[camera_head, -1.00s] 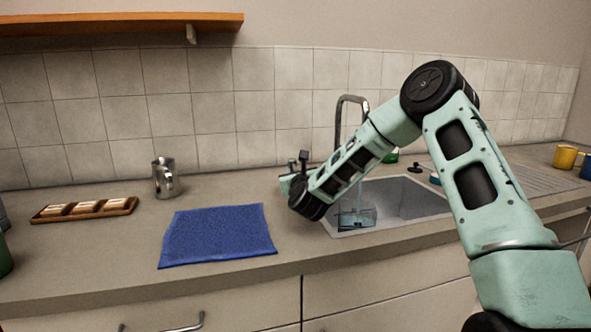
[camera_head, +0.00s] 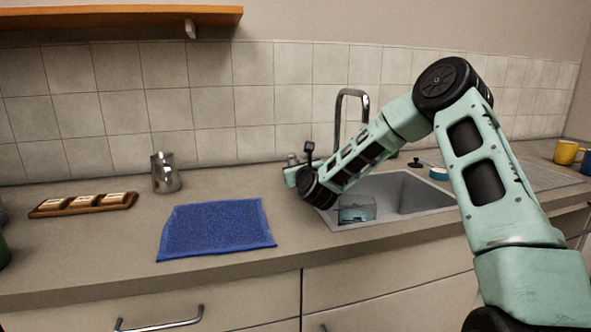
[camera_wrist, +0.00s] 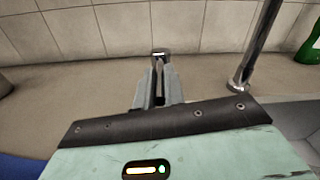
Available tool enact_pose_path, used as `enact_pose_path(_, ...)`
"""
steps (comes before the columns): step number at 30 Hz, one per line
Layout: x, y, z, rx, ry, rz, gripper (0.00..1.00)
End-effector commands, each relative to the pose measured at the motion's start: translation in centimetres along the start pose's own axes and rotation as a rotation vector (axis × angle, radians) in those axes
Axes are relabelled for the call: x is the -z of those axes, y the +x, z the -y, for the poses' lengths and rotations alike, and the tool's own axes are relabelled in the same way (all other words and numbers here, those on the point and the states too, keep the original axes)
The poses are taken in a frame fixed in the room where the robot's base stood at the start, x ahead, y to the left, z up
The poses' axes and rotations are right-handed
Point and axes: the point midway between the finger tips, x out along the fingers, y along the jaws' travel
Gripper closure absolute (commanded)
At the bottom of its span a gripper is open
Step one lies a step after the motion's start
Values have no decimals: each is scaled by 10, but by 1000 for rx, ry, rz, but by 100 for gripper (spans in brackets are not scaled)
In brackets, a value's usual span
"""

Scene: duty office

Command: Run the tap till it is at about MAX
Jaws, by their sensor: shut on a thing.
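The tap's tall curved metal spout (camera_head: 351,95) rises behind the sink and also shows at the right of the wrist view (camera_wrist: 262,42). A clear, bluish container (camera_head: 357,208) sits in the sink's left part, partly behind my wrist. I cannot make out its MAX mark or water level. My gripper (camera_wrist: 160,62) is shut on a small metal piece (camera_wrist: 161,53) behind the counter's sink edge, left of the spout; it looks like the tap's handle. In the head view my gripper (camera_head: 290,172) is small and partly hidden by my wrist.
The sink (camera_head: 405,195) has bare room right of the container. A blue cloth (camera_head: 217,228) lies left of it. A metal pitcher (camera_head: 165,172) and a wooden tray (camera_head: 125,200) stand further left. A green bottle (camera_wrist: 310,45) and mugs (camera_head: 567,153) are at the right.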

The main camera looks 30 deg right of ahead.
Motion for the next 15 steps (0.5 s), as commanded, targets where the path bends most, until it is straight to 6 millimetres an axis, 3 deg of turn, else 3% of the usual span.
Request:
enact_pose_path(14, 1, 0, 6, -63, -1, 14, 100)
enact_pose_path(15, 1, 0, 6, -63, -1, 14, 81)
